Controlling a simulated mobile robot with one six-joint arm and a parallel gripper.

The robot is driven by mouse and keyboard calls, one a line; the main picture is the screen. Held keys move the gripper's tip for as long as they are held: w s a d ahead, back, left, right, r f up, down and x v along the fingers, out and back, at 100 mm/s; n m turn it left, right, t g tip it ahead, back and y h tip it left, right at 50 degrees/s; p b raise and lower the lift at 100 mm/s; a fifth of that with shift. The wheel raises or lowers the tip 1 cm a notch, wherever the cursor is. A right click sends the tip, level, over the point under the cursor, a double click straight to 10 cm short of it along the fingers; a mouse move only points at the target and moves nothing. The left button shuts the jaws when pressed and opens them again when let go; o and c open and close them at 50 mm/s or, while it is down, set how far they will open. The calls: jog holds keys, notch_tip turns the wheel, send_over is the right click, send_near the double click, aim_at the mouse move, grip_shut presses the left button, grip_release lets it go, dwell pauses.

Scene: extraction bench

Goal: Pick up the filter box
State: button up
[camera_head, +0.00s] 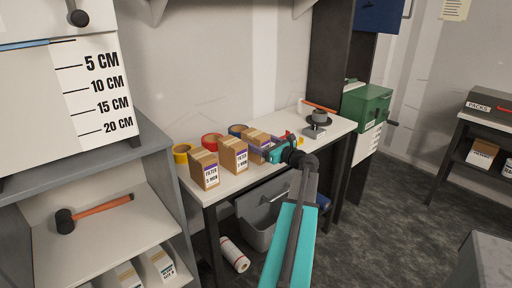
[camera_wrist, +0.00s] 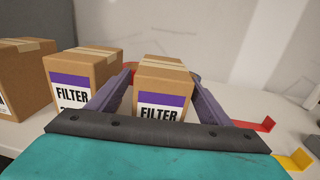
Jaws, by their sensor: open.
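Three brown cardboard filter boxes stand upright in a row on the white bench: a left one (camera_head: 204,171), a middle one (camera_head: 233,156) and a right one (camera_head: 258,136) partly hidden by my gripper (camera_head: 266,151). In the wrist view, the right filter box (camera_wrist: 162,72), with a purple band and "FILTER" label, stands between the fingers of my gripper (camera_wrist: 161,80). The fingers are open, one on each side of it. I cannot tell whether they touch it. The middle box (camera_wrist: 84,72) is just outside the left finger. The lower labels are hidden by the gripper body.
Tape rolls, yellow (camera_head: 181,152) and red (camera_head: 211,142), lie behind the boxes near the wall. A grey and black device (camera_head: 316,125) stands at the bench's right. A grey bin (camera_head: 262,213) is under the bench.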

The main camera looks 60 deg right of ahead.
jog(key=shift+w, duration=0.15)
jog(key=shift+p+x, duration=0.65)
jog(key=shift+x, duration=1.85)
jog(key=shift+d, duration=0.1)
jog(key=c, duration=1.3)
jog(key=shift+r, duration=0.1)
jog(key=shift+r+b, duration=0.4)
jog(key=shift+r, duration=4.5)
